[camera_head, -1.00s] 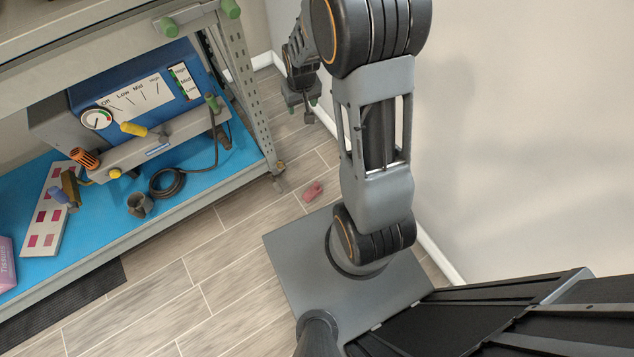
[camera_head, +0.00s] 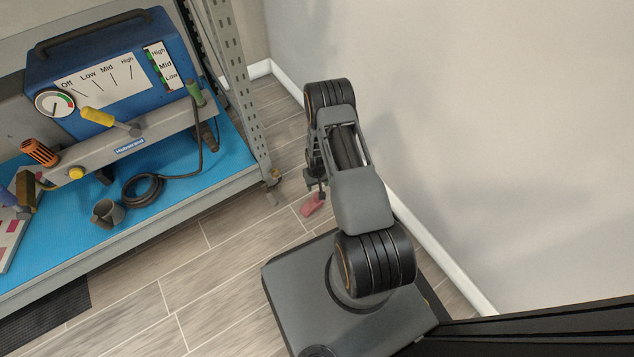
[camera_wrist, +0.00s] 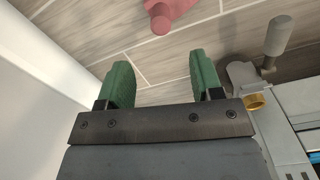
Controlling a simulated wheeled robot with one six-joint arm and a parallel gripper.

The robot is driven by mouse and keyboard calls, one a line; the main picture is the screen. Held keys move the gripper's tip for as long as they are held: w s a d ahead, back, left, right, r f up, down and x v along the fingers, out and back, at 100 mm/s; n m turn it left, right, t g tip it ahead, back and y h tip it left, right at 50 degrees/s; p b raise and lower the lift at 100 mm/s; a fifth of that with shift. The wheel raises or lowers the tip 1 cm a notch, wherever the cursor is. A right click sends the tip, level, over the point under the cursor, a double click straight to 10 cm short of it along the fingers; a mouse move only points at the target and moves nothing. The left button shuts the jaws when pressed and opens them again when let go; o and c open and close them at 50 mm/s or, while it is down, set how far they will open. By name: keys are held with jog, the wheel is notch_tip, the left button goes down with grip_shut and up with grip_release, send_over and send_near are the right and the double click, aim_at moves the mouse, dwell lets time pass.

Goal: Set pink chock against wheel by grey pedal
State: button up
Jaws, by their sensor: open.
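The pink chock (camera_head: 312,205) lies on the floor just off the rack's near corner. It also shows at the top edge of the wrist view (camera_wrist: 170,12), partly cut off. My gripper (camera_head: 317,188) is close by the chock in the head view, its fingers small there. In the wrist view my gripper (camera_wrist: 162,72) is open, with two green fingers apart and only floor between them; the chock lies beyond the fingertips. A grey pedal (camera_wrist: 278,36) sticks out at the rack's foot, right of the fingers. The wheel itself is hard to make out.
The rack's perforated post (camera_head: 236,92) stands left of my arm. Its blue shelf (camera_head: 185,162) holds a blue machine (camera_head: 105,65), a coiled cable and tools. A wall with a white skirting (camera_head: 440,250) bounds the right. Floor around the chock is clear.

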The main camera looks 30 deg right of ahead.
jog(key=b, duration=0.5)
send_near(311, 203)
jog(key=d+f, duration=0.1)
jog(key=f, duration=0.1)
jog(key=d+f, duration=0.1)
jog(key=f, duration=0.3)
jog(key=shift+s+d+f, duration=0.15)
jog(key=shift+d, duration=0.25)
jog(key=shift+c, duration=0.3)
grip_shut()
